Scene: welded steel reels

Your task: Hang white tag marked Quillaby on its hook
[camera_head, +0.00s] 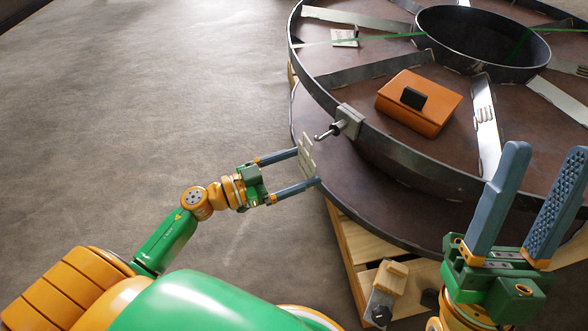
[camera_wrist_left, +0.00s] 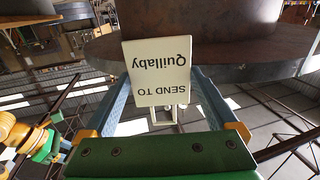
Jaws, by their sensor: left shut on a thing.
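The white tag (camera_head: 306,157) is held between the fingertips of my left gripper (camera_head: 308,168), near the rim of the big steel reel. In the left wrist view the tag (camera_wrist_left: 158,72) shows the words "SEND TO Quillaby" upside down, with a pale loop or frame at its lower edge. The hook (camera_head: 327,134) is a short metal peg with a rounded end, standing out from a grey block (camera_head: 349,121) on the reel's rim. The tag is just below and left of the peg, seemingly apart from it. My right gripper (camera_head: 546,152) is open and empty.
The brown reel (camera_head: 374,141) has a dark steel rim and a central drum (camera_head: 482,42). An orange box (camera_head: 420,101) with a black handle lies on it. Wooden pallet boards (camera_head: 352,258) show below. The grey floor at left is clear.

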